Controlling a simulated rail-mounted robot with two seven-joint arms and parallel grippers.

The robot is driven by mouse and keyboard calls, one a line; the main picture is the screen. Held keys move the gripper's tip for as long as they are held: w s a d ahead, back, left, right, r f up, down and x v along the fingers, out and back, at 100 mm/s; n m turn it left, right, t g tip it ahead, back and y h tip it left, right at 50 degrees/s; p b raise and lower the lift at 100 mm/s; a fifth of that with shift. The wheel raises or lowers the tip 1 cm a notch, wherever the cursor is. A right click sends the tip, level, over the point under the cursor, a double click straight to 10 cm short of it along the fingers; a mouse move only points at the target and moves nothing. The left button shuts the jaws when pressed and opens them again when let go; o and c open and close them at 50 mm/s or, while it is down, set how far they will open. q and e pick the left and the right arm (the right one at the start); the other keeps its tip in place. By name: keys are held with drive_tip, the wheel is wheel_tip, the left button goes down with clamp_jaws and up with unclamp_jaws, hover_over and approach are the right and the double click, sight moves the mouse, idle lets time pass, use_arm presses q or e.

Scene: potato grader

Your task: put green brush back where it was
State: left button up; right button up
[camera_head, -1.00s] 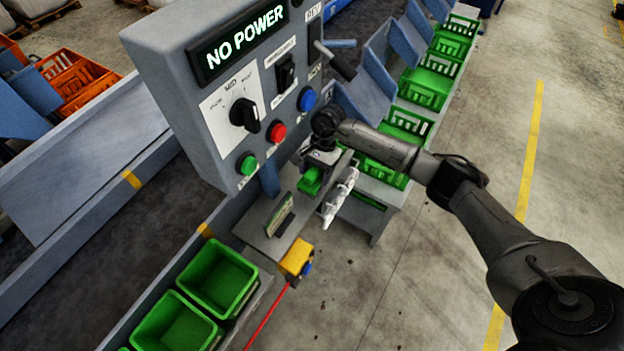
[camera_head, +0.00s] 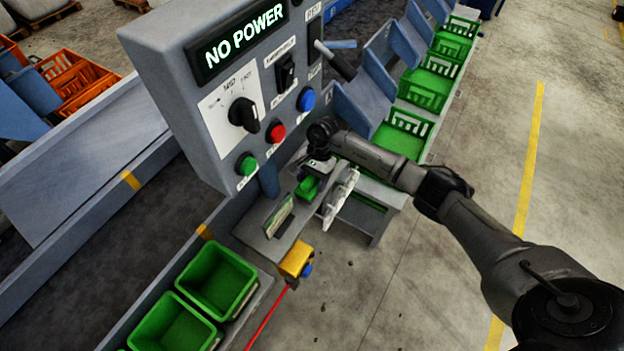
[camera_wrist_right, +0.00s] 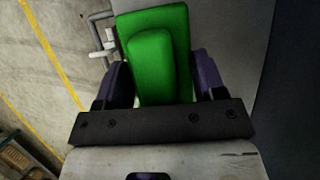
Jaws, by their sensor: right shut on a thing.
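The green brush (camera_head: 308,187) is in my right gripper (camera_head: 312,178), low over the grey shelf (camera_head: 252,236) below the control panel. In the right wrist view the green brush (camera_wrist_right: 155,50) fills the space between the two dark fingers of my right gripper (camera_wrist_right: 158,82), which are shut on it. Whether the brush touches the shelf is hard to tell. A white, crumpled-looking item (camera_head: 339,196) hangs at the shelf's right edge, beside the brush. My left gripper is not in view.
The control panel (camera_head: 215,130) with its NO POWER display stands just left of my right gripper. A yellow box (camera_head: 296,258) is at the shelf's front edge. Green bins (camera_head: 217,278) stand at the lower left. The floor on the right is clear.

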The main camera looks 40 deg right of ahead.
drive_tip(key=shift+f, duration=0.15)
drive_tip(key=o, duration=0.8)
drive_tip(key=shift+o, duration=0.2)
